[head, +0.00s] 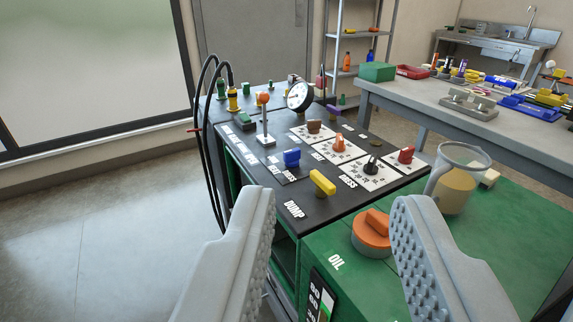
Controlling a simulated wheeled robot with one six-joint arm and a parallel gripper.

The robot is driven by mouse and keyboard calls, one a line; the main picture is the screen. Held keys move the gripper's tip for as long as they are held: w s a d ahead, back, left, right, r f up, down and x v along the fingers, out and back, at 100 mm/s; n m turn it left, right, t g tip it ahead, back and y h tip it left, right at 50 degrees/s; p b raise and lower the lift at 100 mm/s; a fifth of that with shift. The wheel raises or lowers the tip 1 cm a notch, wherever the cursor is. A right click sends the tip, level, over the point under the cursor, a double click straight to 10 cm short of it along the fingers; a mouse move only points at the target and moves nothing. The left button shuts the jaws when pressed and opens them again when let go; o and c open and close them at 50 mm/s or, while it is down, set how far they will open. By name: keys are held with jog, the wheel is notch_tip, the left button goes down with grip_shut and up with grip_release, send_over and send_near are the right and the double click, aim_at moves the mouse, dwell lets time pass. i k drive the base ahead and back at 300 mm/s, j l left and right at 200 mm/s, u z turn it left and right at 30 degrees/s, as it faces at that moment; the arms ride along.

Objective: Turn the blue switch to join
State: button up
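The blue switch (291,158) sits on the black top of the cart (262,196), left of the middle, with small white lettering beside it that is too small to read. A yellow switch (322,182) marked DUMP is just nearer and to its right. My gripper (330,225) is in the foreground with its two grey fingers wide apart and nothing between them. It is nearer than the blue switch and apart from it. The blue switch shows between the fingers, above their tips, and is not covered.
An orange-knobbed lever (265,118) stands just behind the blue switch, and a round gauge (299,96) is farther back. Black, brown, orange and red knobs lie right. An orange cap (371,233) and a clear jug (458,180) stand on the green top. Black hoses (205,130) hang left; open floor lies there.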

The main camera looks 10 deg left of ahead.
aim_at(291, 156)
jog(key=i+j, duration=0.35)
jog(key=i, duration=0.15)
jog(key=i+j+u, duration=0.1)
jog(key=i+j, duration=0.25)
jog(key=i, duration=0.15)
